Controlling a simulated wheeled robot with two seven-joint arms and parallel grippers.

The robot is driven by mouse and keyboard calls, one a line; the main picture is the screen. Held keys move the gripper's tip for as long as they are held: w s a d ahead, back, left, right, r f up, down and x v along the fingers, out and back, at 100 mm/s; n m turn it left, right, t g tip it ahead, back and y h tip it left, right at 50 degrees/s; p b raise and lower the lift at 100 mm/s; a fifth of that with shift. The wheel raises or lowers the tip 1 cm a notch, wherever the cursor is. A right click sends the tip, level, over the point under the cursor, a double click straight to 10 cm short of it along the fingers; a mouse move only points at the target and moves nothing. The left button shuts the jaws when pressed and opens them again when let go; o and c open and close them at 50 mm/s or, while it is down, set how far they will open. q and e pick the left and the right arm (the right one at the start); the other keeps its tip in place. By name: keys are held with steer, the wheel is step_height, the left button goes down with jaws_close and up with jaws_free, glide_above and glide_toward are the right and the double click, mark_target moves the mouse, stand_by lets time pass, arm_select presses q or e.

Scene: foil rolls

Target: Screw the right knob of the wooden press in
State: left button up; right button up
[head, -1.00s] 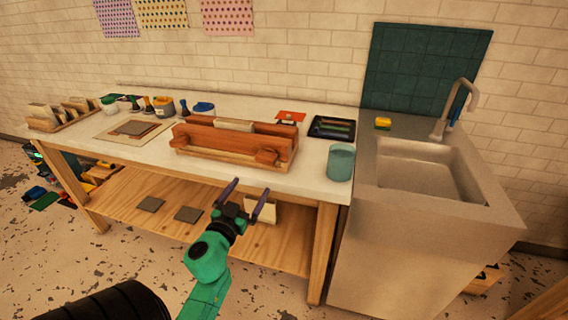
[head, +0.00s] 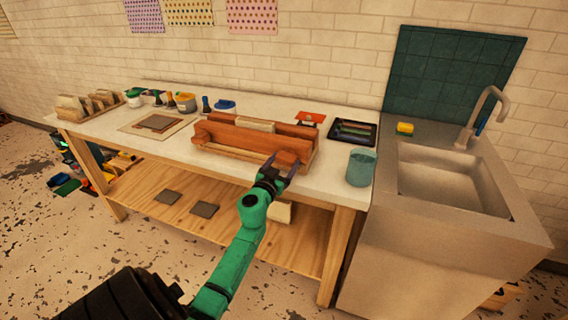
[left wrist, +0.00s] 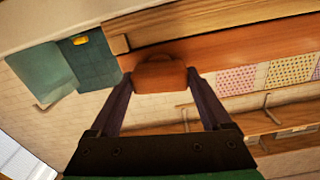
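The wooden press (head: 235,140) is reddish-brown and lies along the front of the white-topped bench, with a pale block between its boards. Its right knob (left wrist: 160,76) is a rounded wooden piece on the front board. My left gripper (head: 284,163) is at this knob. In the left wrist view the two dark fingers (left wrist: 160,84) are spread, one on each side of the knob, with their tips close to its sides. I cannot tell whether they touch it. The left knob (head: 201,135) shows at the press's other end. My right gripper is not in view.
A teal cup (head: 361,168) stands right of the press at the bench edge. A black tray (head: 353,132) and a red-topped item (head: 311,118) are behind it. The sink (head: 452,184) is at right.

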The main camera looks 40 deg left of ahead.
arm_select(q)
steer(key=c, duration=0.6)
steer(key=shift+o, duration=0.2)
steer(key=shift+m, duration=0.3)
